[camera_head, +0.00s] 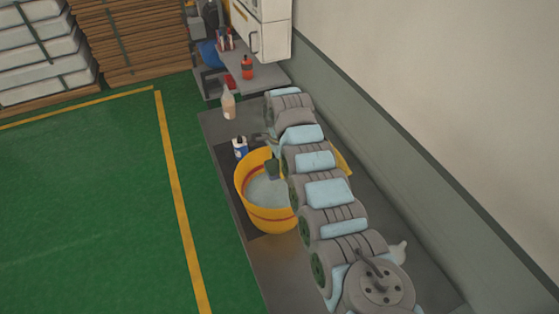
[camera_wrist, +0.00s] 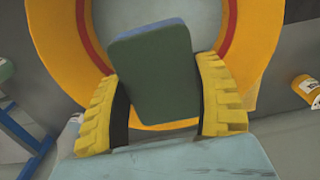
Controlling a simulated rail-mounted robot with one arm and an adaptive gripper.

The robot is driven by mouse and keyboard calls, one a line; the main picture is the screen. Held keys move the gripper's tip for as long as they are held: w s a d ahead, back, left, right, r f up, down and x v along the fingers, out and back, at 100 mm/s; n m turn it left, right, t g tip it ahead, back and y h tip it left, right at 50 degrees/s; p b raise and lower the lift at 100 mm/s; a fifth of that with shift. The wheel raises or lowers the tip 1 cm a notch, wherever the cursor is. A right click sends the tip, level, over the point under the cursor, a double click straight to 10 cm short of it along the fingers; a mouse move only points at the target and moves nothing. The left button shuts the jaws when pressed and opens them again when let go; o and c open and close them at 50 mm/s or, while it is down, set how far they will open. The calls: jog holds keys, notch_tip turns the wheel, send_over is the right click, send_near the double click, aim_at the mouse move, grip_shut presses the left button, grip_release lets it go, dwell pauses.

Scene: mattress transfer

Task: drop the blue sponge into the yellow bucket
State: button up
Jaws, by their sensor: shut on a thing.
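The sponge (camera_wrist: 153,75) is a rounded block with a dark green face and a blue edge. My gripper (camera_wrist: 157,80) has ridged yellow fingers and is shut on it, holding it slightly tilted. In the head view the sponge (camera_head: 273,168) shows as a small dark green shape over the bucket's opening. The yellow bucket (camera_head: 268,219) has a red band and a pale bluish-grey inside. Its yellow wall (camera_wrist: 50,42) surrounds the sponge in the wrist view. My arm hides the bucket's right part and most of my gripper in the head view.
A blue-and-white bottle (camera_head: 240,148) stands just beyond the bucket, with a pale bottle (camera_head: 229,106) farther back. A red bottle (camera_head: 247,68) stands on a back shelf. The grey bench runs along the wall. Green floor (camera_head: 90,210) lies open on the left.

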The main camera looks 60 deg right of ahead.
jog(key=shift+f+b, duration=0.55)
jog(key=shift+f, duration=0.45)
jog(key=o, duration=0.8)
jog(key=shift+r, duration=6.05)
jog(key=shift+w, duration=0.1)
